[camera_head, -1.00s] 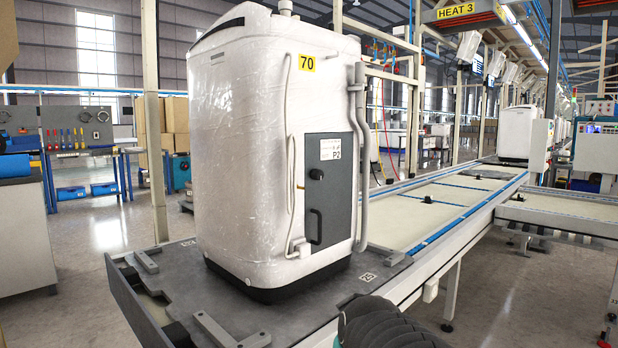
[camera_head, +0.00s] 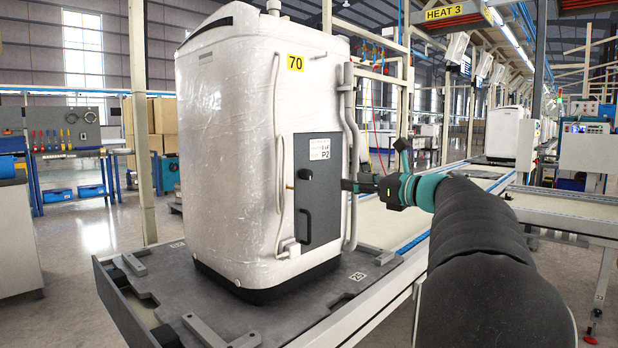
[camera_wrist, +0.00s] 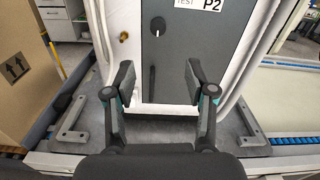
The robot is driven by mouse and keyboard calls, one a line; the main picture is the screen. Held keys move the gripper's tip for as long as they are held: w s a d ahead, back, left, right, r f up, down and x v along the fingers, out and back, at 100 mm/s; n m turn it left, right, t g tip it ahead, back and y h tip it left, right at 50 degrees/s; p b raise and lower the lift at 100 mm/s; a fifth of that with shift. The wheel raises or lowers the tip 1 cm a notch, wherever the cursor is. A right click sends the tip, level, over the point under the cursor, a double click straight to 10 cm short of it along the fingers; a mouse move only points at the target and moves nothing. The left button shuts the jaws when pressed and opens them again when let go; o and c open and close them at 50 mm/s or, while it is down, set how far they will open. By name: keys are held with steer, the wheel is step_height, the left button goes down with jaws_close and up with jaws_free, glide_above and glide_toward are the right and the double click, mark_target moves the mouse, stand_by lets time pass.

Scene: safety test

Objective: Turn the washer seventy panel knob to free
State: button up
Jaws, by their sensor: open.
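The washer (camera_head: 225,140) is a tall white machine in plastic wrap, with a yellow "70" label (camera_head: 295,63). Its grey panel (camera_head: 322,185) bears a small black knob (camera_head: 304,174), a white "P2" label above it and a black handle (camera_head: 307,226) below it. In the wrist view the knob (camera_wrist: 157,24) sits upper middle on the panel (camera_wrist: 178,60), beyond the fingertips. My gripper (camera_head: 348,185) is at the panel's right side in the head view. In the wrist view my gripper (camera_wrist: 158,77) is open and empty, its fingers on either side of the handle's line of sight.
White hoses (camera_head: 351,150) run along the washer's right edge beside my gripper. A brass fitting (camera_wrist: 123,37) stands left of the panel. The washer stands on a dark pallet (camera_head: 180,270) with metal brackets. The conveyor (camera_head: 460,185) extends behind at the right.

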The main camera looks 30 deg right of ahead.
mark_target(310, 175)
steer(key=shift+m, duration=0.6)
steer(key=p+x, duration=0.1)
steer(key=x, duration=1.3)
steer(key=shift+s+a+f, duration=0.1)
steer(key=shift+a, duration=0.1)
steer(key=shift+c, duration=0.2)
jaws_close()
